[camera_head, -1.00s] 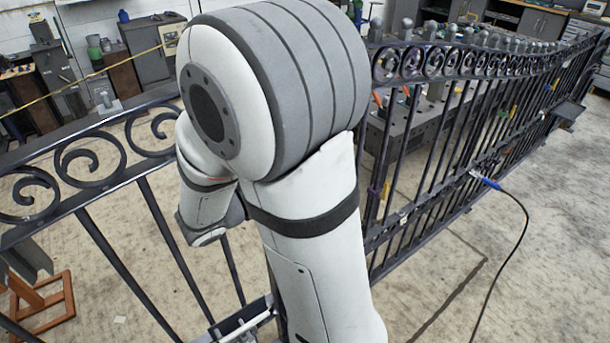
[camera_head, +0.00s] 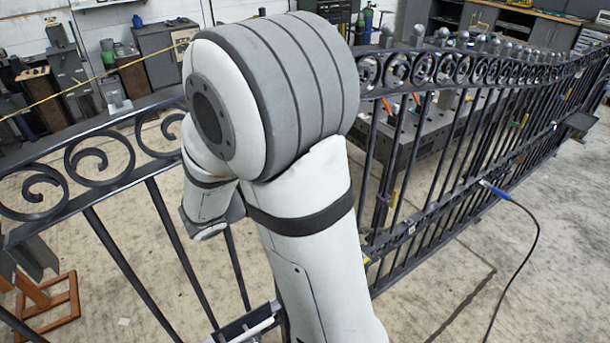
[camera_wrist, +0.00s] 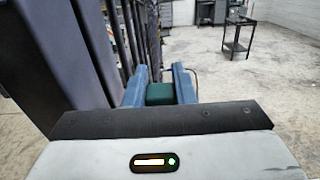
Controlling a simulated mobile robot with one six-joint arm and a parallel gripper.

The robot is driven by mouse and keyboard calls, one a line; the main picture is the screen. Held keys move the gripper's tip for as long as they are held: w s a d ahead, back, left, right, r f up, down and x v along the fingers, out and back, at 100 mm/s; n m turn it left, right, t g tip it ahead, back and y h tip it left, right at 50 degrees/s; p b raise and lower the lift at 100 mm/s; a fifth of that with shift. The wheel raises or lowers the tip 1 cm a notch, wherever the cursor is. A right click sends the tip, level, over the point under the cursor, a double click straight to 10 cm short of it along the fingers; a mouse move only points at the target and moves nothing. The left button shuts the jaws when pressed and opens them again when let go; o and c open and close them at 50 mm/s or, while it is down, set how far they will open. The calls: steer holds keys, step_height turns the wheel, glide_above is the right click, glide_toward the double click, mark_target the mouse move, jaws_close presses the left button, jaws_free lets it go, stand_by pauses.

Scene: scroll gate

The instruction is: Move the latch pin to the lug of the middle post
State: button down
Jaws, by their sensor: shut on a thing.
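In the wrist view my gripper (camera_wrist: 160,88) has its two blue fingers closed on a dark green block, which I take for the grip of the latch pin (camera_wrist: 160,94). The rest of the pin is hidden. Wide dark upright post faces (camera_wrist: 62,50) of the gate stand close on the left of the fingers, with a gap to them. I cannot tell which post is the middle one, and no lug shows clearly. In the head view my own arm hides the gripper, the pin and part of the gate (camera_head: 110,175).
The barred gate runs from left to far right. A blue-ended cable (camera_head: 497,190) meets it at the right. A wooden stand (camera_head: 55,310) is at lower left. In the wrist view, a black cart (camera_wrist: 238,35) stands on open floor.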

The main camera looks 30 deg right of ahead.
steer(key=w+f+b, duration=0.2)
steer(key=f+b, duration=0.1)
steer(key=shift+w+f, duration=0.1)
steer(key=shift+w, duration=0.3)
stand_by(1.2)
steer(key=shift+a, duration=0.25)
steer(key=shift+f+b, duration=0.6)
steer(key=shift+f, duration=0.8)
stand_by(0.9)
steer(key=c, duration=1.1)
jaws_free()
steer(key=shift+s+r, duration=0.1)
